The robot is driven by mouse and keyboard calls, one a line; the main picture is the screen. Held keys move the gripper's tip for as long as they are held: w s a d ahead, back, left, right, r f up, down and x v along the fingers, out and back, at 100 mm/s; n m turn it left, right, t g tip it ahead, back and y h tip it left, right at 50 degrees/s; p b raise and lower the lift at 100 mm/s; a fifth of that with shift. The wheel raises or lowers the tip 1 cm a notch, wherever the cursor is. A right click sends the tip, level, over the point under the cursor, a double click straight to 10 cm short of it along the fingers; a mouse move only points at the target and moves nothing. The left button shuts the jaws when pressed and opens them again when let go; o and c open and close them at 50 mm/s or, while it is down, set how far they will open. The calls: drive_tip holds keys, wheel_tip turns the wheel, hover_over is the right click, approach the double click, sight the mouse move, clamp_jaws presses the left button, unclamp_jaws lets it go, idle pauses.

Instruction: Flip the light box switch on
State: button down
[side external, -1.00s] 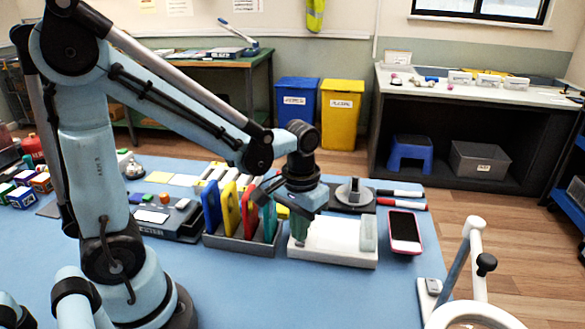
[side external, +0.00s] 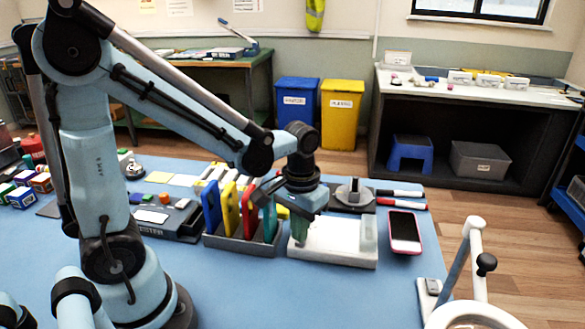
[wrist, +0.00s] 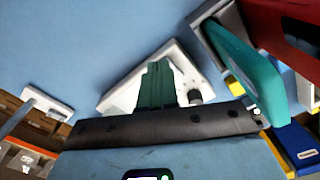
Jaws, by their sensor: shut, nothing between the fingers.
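The light box appears to be the low white box (side external: 338,243) on the blue table, with a pale translucent block standing at its right end. My gripper (side external: 299,238) points down at the left end of this box, its green fingers shut together and empty. In the wrist view the closed fingertips (wrist: 158,68) lie over the white box (wrist: 178,58). A small dark knob (wrist: 195,96), possibly the switch, shows just right of the fingers. I cannot tell whether the fingers touch it. The switch is not distinguishable in the side view.
A grey rack (side external: 240,246) with blue, yellow, red and teal upright pieces stands close left of my gripper. A pink-edged phone (side external: 405,230) lies to the right. The front middle of the table is clear.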

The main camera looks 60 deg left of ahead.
sight(299, 248)
drive_tip(key=shift+f, duration=0.85)
idle(0.4)
drive_tip(key=shift+r, duration=0.1)
wheel_tip(299, 248, up, 7)
idle(0.9)
drive_tip(key=r+m+t, duration=0.1)
drive_tip(key=t, duration=0.1)
drive_tip(key=s+m+t, duration=0.1)
drive_tip(key=t, duration=0.1)
drive_tip(key=s+r+m+t, duration=0.1)
drive_tip(key=t, duration=0.2)
drive_tip(key=shift+s+d+r, duration=0.1)
drive_tip(key=shift+d+r, duration=0.05)
drive_tip(key=shift+r, duration=0.15)
drive_tip(key=c, duration=1.8)
unclamp_jaws()
